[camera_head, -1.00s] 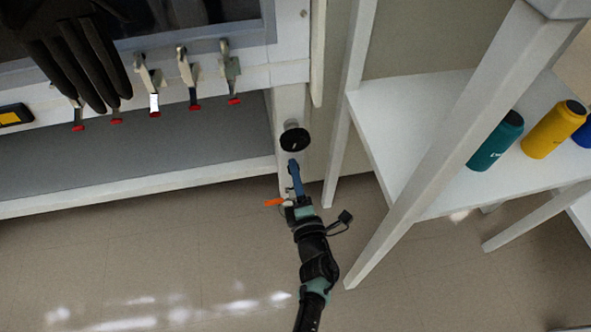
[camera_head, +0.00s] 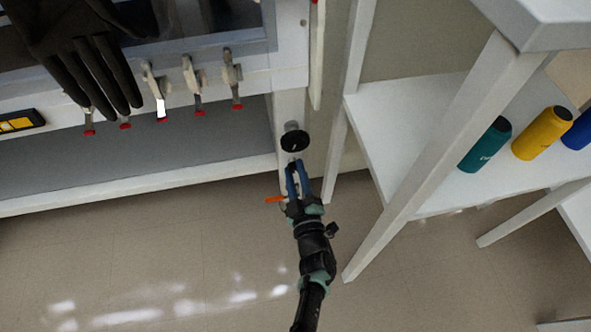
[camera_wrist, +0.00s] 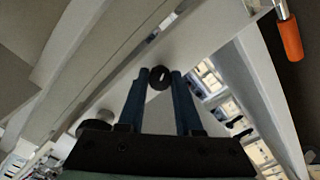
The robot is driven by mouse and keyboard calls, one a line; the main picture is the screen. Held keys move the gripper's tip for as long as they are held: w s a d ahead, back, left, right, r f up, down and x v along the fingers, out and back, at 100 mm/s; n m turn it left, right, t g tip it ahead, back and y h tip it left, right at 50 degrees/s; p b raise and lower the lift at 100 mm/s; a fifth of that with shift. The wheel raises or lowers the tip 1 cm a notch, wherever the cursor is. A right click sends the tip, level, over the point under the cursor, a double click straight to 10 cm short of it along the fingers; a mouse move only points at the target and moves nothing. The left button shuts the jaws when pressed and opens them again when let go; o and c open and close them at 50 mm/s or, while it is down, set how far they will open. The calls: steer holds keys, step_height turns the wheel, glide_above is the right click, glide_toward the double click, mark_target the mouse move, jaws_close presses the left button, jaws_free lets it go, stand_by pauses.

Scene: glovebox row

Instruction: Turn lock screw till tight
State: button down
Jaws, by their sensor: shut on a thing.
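My gripper (camera_head: 297,165) is at the pale upright post of the glovebox frame, just below a black round knob (camera_head: 295,141) in the head view. In the wrist view its two blue fingers (camera_wrist: 158,77) close from both sides on a small black ring-like knob, which I take to be the lock screw (camera_wrist: 159,78). The screw's thread is hidden, so I cannot tell how tight it is. A wider dark disc (camera_wrist: 93,122) shows at lower left in the wrist view, apart from the fingers.
An orange handle (camera_head: 276,199) shows left of my gripper, and at upper right in the wrist view (camera_wrist: 291,38). Red-tipped clamps (camera_head: 196,85) and a black glove (camera_head: 85,60) are at left. A white shelf (camera_head: 420,110) with bottles stands at right. Floor is clear in front.

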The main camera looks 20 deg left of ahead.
steer(key=m+p, duration=0.1)
steer(key=m, duration=0.4)
steer(key=shift+m, duration=0.3)
stand_by(0.4)
steer(key=c, duration=0.6)
jaws_free()
steer(key=p+v, duration=0.5)
steer(key=v, duration=0.8)
steer(key=shift+p, duration=0.4)
